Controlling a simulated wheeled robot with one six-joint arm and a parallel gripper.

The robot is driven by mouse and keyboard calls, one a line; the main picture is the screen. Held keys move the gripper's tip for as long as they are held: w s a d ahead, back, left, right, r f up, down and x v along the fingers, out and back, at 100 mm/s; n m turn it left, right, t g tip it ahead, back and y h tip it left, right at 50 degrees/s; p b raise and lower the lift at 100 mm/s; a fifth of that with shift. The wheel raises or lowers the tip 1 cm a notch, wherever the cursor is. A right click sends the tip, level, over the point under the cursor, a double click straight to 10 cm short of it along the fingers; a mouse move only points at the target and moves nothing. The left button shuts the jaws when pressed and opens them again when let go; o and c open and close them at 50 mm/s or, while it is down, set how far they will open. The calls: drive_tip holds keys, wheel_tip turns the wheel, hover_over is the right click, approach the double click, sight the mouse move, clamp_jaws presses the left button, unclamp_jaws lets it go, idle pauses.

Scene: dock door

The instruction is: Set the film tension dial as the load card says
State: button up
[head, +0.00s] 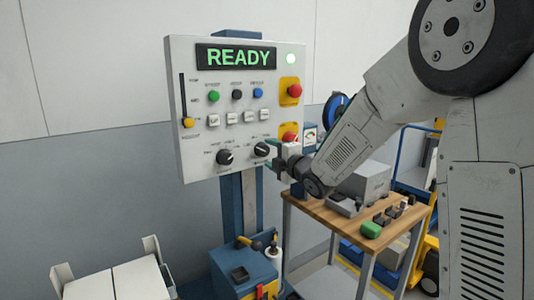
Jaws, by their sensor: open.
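The white control panel (184,160) stands upright on a blue post. Its lower part carries two black dials with white pointers, a left dial (225,157) and a right dial (262,149). The small lettering around them is too small to read, so I cannot tell which is the film tension dial. My gripper (270,154) is open at the right dial, coming from the right. Its dark fingertips are close to that dial; I cannot tell whether they touch it. I cannot make out a load card.
The panel display (238,57) reads READY, with a green lamp lit. Red buttons (294,90), coloured buttons and a yellow-knobbed slider (187,122) surround the dials. A wooden-topped bench (320,215) with a green object stands right. A blue cabinet (243,276) stands below the panel.

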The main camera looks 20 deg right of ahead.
sight(263, 150)
drive_tip(key=shift+x, duration=1.4)
drive_tip(key=shift+s, duration=0.1)
drive_tip(key=c, duration=1)
